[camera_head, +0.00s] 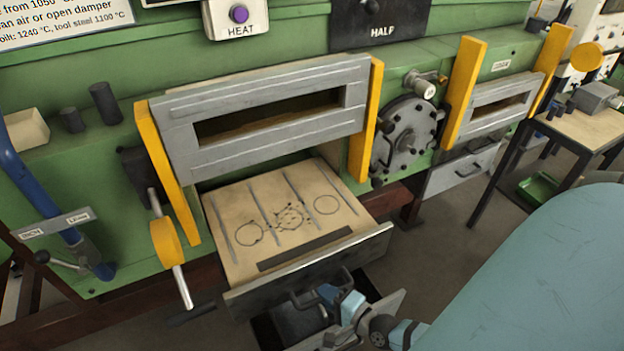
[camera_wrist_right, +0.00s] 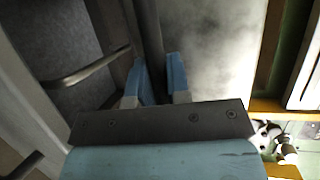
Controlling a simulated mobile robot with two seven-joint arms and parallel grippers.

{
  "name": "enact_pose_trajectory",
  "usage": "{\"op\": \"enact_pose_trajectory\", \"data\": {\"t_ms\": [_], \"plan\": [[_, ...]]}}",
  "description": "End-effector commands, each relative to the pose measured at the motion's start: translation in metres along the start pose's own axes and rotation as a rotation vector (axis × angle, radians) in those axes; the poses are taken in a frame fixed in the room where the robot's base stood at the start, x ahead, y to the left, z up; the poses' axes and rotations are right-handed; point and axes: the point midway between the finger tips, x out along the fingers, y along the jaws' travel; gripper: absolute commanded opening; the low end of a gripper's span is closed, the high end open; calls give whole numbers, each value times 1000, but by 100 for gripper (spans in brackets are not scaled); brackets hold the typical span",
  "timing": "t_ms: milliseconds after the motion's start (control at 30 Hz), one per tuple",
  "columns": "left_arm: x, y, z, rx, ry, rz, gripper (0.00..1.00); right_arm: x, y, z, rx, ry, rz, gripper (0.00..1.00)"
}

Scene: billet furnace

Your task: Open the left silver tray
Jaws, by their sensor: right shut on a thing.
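The left silver tray (camera_head: 330,266) is pulled out below the left furnace opening. Its grey metal front stands away from the furnace, and its tan bed with grooves and dark ring marks shows. My right gripper (camera_head: 340,302) is at the tray's front, right of its middle. In the right wrist view its blue fingers (camera_wrist_right: 163,80) are closed around a dark bar at the tray's front, which looks like its handle. The exact contact is partly hidden. My left gripper is not in view.
Above the tray is the grey left furnace door (camera_head: 265,110) between yellow posts. A yellow-knobbed lever (camera_head: 165,242) hangs left of the tray. A second, closed silver tray (camera_head: 462,170) and a side table (camera_head: 590,128) are at the right. My large teal body part fills the lower right.

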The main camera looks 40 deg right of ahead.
Motion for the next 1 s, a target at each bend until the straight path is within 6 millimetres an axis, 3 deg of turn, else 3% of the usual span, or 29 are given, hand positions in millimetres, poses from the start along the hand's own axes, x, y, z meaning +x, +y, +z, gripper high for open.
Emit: {"op": "enact_pose_trajectory", "data": {"t_ms": [100,300,833,867,900,967,1000], "plan": [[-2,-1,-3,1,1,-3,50,-26,6,10,0,-1,4,0],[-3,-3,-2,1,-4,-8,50,-51,12,21,0,-1,3,0],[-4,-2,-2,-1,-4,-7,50,-60,14,24,-2,0,0,0],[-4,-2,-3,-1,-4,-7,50,-60,14,24,-2,0,0,21],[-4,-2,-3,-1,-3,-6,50,-60,14,24,-2,0,0,31],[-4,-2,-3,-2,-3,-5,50,-60,14,24,-1,0,0,41],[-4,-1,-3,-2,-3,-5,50,-60,14,24,-1,0,0,41]]}}
